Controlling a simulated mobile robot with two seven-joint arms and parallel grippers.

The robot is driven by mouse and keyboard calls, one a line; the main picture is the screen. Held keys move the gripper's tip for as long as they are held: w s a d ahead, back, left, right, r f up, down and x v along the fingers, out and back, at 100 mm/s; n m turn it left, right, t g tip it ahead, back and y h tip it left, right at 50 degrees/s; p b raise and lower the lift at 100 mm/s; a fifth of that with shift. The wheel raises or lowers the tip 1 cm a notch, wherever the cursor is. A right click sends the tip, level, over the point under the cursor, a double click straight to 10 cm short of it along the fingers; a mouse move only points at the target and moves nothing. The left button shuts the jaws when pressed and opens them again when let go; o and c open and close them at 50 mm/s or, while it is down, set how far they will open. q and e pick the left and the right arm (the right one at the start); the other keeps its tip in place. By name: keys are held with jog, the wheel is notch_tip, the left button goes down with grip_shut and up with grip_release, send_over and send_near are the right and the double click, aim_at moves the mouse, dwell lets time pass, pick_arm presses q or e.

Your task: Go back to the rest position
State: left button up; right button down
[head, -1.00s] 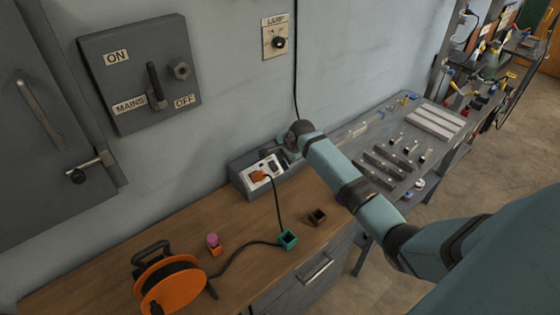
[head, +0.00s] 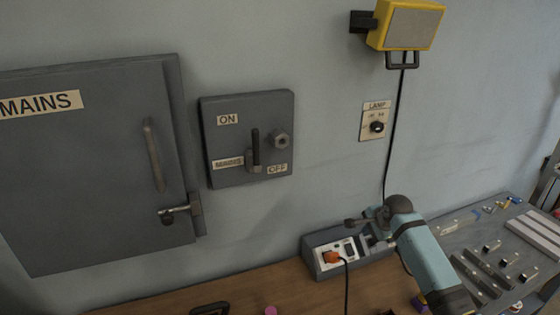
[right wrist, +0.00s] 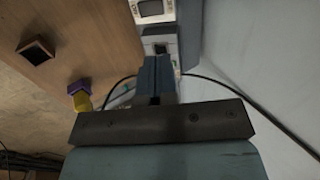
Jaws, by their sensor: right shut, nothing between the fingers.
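My right gripper (head: 372,226) is beside the grey socket box (head: 312,258) on the bench. Its two fingers are together and empty in the right wrist view (right wrist: 155,80). They point toward the box, but I cannot tell whether they touch it. My right arm comes in from the lower right and hides part of the box. My left gripper is not in view.
The wooden bench (head: 248,289) runs below the wall. A mains switch box (head: 220,140), a lamp switch (head: 376,122) and a yellow lamp (head: 408,25) are on the wall. The right wrist view shows a dark square block (right wrist: 36,50) and a purple-and-yellow piece (right wrist: 80,93).

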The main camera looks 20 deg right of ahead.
jog(key=s+a+f+n+t, duration=0.1)
jog(key=s+a+f+n, duration=0.3)
jog(key=s+a+f, duration=0.1)
jog(key=s+a+f+n+t, duration=0.1)
jog(key=s+a+f+n, duration=0.4)
jog(key=s, duration=0.5)
jog(key=s+a+f+n+t+y, duration=0.1)
jog(key=s+a+f+n, duration=0.4)
jog(key=s+a, duration=0.3)
jog(key=shift+s+f, duration=0.25)
jog(key=shift+f, duration=0.55)
jog(key=s+a+n+t, duration=0.1)
jog(key=s+a+n, duration=0.2)
jog(key=s, duration=0.2)
jog(key=s+a+r+n+t+y, duration=0.1)
jog(key=s+a+n, duration=0.2)
jog(key=s, duration=0.2)
jog(key=shift+s+a+r, duration=0.25)
jog(key=shift+s, duration=0.1)
